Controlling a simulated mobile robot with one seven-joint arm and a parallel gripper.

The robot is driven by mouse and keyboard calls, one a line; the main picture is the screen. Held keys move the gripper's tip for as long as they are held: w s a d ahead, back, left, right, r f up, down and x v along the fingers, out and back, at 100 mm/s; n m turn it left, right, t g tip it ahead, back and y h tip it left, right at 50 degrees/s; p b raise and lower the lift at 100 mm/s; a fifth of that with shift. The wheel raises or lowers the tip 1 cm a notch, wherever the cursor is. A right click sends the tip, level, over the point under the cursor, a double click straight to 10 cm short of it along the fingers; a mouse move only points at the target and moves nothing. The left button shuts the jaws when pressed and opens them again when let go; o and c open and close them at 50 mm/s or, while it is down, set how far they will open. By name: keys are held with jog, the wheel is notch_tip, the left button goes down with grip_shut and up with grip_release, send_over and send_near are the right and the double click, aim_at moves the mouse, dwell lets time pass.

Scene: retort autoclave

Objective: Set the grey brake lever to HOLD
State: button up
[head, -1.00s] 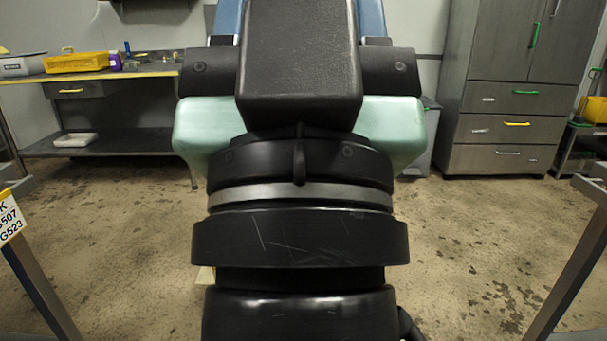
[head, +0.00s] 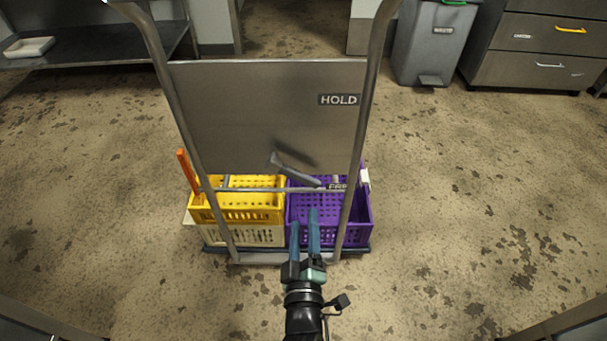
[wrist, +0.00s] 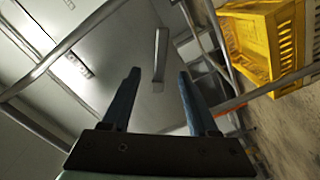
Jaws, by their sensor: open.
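The grey brake lever (head: 297,171) is on the grey panel (head: 250,105) of a cart. It slants from upper left to lower right, its lower end near a small, partly hidden label (head: 337,187) that I cannot read clearly. The HOLD label (head: 339,99) is at the panel's upper right. My gripper (head: 304,216) is open and empty, in front of the cart and below the lever in the head view. In the wrist view the lever (wrist: 160,55) shows ahead, between the directions of my two open fingers (wrist: 160,76). I see no contact.
The cart's tubular frame (head: 358,150) has uprights on both sides and a crossbar passing near the lever. A yellow crate (head: 240,215) and a purple crate (head: 362,215) sit on the cart. A grey bin (head: 425,50) and drawers stand behind. Floor is clear at both sides.

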aim_at(303, 182)
jog(key=w+b, duration=1)
jog(key=w, duration=0.1)
jog(key=shift+f, duration=0.3)
jog(key=shift+w+r+b, duration=0.2)
jog(key=shift+w+b, duration=0.4)
jog(key=shift+w, duration=0.15)
grip_shut()
dwell(0.5)
